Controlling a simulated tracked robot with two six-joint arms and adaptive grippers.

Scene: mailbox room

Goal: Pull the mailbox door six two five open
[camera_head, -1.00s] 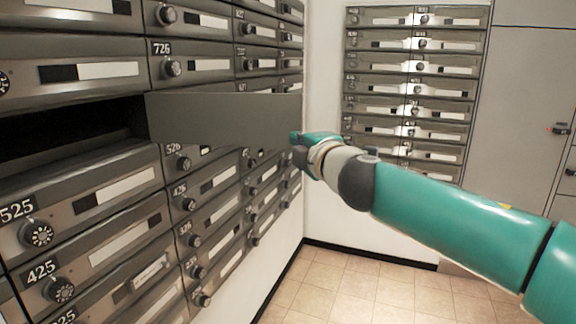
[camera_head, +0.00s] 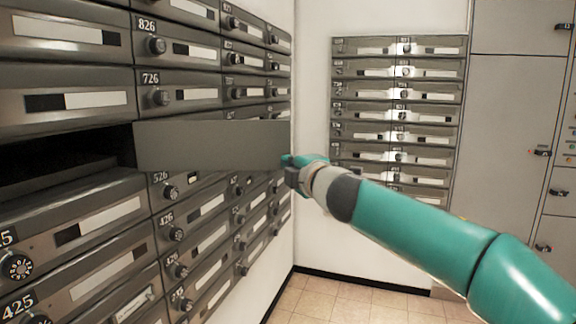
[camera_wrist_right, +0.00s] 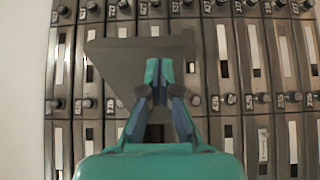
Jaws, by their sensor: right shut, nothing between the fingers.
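My left gripper is not in view.
Closed mailboxes with knobs surround the opening, such as 726 (camera_head: 178,90). A second mailbox bank (camera_head: 398,110) is on the far wall, beside grey lockers (camera_head: 510,130). Tiled floor (camera_head: 340,300) shows free room below my right arm.

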